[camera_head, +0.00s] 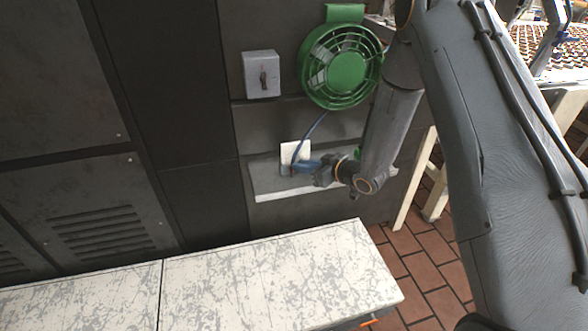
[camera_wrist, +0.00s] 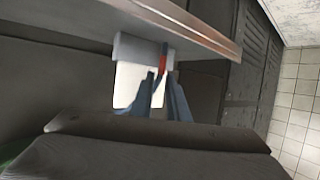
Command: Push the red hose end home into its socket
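The red hose end (camera_wrist: 163,63) shows in the wrist view at the fingertips of my gripper (camera_wrist: 161,77), beside a pale grey block (camera_wrist: 138,48). My gripper's two dark blue fingers stand on either side of it; whether they press on it is unclear. In the head view my gripper (camera_head: 296,167) is in front of a white plate (camera_head: 295,150) on the dark wall.
A grey switch box (camera_head: 262,76) is on the wall left of the reel. A ledge (camera_head: 268,188) runs just below my gripper. A worn white tabletop (camera_head: 270,275) lies in front. Brick floor (camera_head: 415,262) shows at the right.

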